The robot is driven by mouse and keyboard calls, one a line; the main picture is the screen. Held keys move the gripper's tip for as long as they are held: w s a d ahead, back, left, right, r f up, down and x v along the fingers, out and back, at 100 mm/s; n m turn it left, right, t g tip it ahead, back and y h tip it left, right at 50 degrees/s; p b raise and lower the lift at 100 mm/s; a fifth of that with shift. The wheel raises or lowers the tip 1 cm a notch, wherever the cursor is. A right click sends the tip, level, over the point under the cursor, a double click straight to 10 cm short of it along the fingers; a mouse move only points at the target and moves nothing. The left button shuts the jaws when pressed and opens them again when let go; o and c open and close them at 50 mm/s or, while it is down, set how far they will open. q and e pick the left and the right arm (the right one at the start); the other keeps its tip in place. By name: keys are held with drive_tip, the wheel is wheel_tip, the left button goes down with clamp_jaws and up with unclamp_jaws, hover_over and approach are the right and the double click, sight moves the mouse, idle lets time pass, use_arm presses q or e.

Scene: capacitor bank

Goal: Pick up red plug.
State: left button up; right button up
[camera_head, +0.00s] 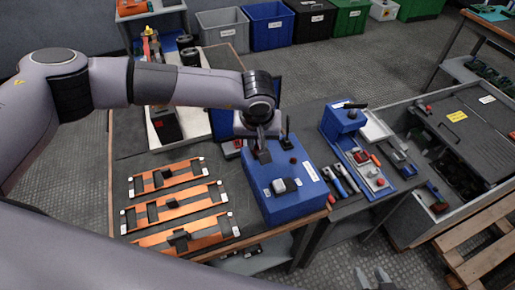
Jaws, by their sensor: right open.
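Several small red parts show, and I cannot tell which is the red plug. One red piece (331,199) is at the right front corner of the blue box (262,207). A dark red round part (293,160) is on the box's top. My left gripper (263,156) points down over the back of this box; its fingertips are small and dark, so its opening is unclear.
Orange brackets (168,176) lie on the left table. A blue tray (372,183) with small red and white parts and hand tools (346,178) lie on the right table. A grey cabinet (405,238) and wooden pallet (480,240) stand at right. Bins (270,28) line the back.

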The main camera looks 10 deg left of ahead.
sight(257, 143)
use_arm(q)
clamp_jaws()
drive_tip(key=shift+r, duration=0.1)
wheel_tip(257, 143, up, 20)
drive_tip(key=b, duration=0.1)
drive_tip(key=shift+b, duration=0.4)
drive_tip(key=shift+r, duration=0.1)
drive_tip(key=shift+w, duration=0.1)
drive_tip(key=w+a+f+p, duration=0.1)
drive_tip(key=w+a, duration=0.5)
drive_tip(key=a, duration=0.1)
drive_tip(key=shift+w+a+f+p, duration=0.15)
drive_tip(key=shift+w+a+p, duration=0.1)
drive_tip(key=shift+p, duration=0.1)
idle(1.1)
